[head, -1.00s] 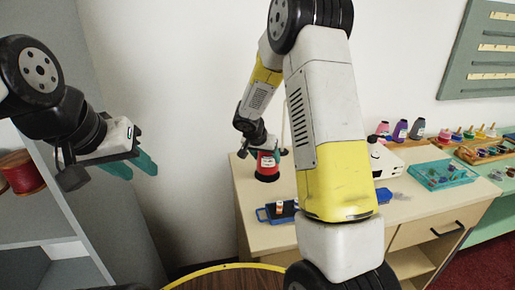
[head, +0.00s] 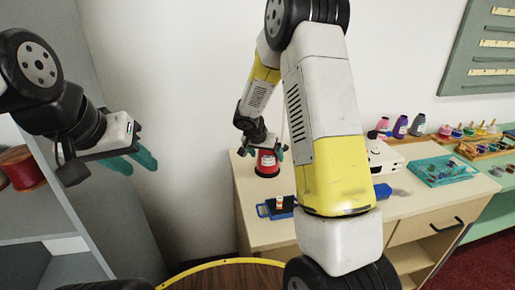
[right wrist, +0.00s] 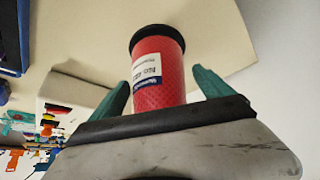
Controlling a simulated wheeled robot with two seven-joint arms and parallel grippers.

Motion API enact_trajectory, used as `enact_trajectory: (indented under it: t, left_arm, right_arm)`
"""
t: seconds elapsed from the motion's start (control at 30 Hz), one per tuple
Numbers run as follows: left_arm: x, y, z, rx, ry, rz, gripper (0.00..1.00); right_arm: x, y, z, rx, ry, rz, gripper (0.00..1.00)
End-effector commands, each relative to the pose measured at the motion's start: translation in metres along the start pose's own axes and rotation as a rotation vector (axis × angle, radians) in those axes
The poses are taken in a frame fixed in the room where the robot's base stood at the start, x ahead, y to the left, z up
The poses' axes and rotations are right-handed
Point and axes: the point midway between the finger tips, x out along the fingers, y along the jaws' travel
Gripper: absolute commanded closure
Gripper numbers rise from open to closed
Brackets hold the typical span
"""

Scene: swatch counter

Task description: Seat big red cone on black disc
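The big red cone (head: 267,158) stands upright on the black disc (head: 266,173) near the left end of the wooden counter. In the right wrist view the red cone (right wrist: 160,75), with a white label, sits between my fingers, and the black disc (right wrist: 158,35) shows at its far end. The cone looks centred on the disc. My right gripper (head: 264,151) is open at the cone's upper part, with gaps beside the cone. My left gripper (head: 142,165) is open and empty, well left of the counter beside the grey shelf.
A blue tray (head: 276,207) with a small spool lies in front of the cone. A white box (head: 383,155), a teal tray (head: 442,170) and several coloured bottles stand further right. A round wooden top with a yellow rim (head: 225,275) is below. My right arm hides part of the counter.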

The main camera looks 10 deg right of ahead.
Motion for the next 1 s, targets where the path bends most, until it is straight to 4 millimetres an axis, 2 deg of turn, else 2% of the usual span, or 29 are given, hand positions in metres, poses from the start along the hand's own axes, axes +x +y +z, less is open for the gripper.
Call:
enact_trajectory:
  t: [0.33,0.7,0.83,1.0]
  left_arm:
    - [0.0,0.0,0.0,0.0,0.0,0.0,0.64]
    - [0.0,0.0,0.0,0.0,0.0,0.0,0.64]
    - [0.0,0.0,0.0,0.0,0.0,0.0,0.64]
    - [0.0,0.0,0.0,0.0,0.0,0.0,0.64]
  right_arm:
    - [-0.004,0.0,0.0,-0.001,0.0,0.0,0.09]
    - [-0.062,-0.001,0.0,0.001,0.001,-0.002,0.09]
    - [-0.075,-0.001,0.0,0.0,0.001,-0.002,0.09]
    - [-0.078,0.0,0.0,0.0,-0.001,0.001,0.09]
